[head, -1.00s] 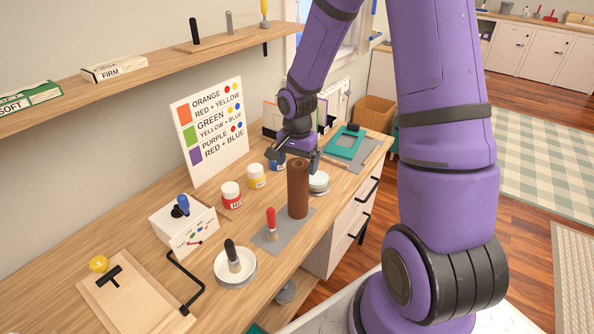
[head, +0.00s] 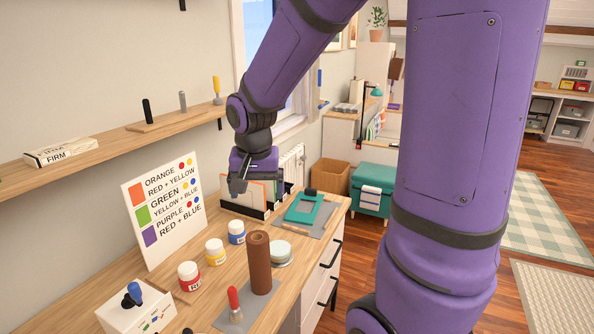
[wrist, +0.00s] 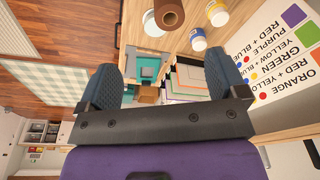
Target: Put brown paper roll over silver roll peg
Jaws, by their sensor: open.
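The brown paper roll (head: 260,262) stands upright on the wooden desk. Its open hollow end also shows at the top of the wrist view (wrist: 169,13). The slim silver roll peg (head: 183,101) stands upright on the wall shelf, between a black peg (head: 147,111) and a yellow-handled tool (head: 217,90). My gripper (head: 239,185) is above the desk, up and left of the roll in the head view, apart from it. In the wrist view its two fingers (wrist: 163,78) are wide apart with nothing between them.
A colour-mixing sign (head: 160,212) leans at the wall side. Red (head: 190,275), yellow (head: 215,251) and blue (head: 237,232) paint jars stand near the roll. A red-handled tool (head: 235,304) is in front. A teal frame (head: 303,209) lies farther back. The shelf (head: 100,152) overhangs the desk.

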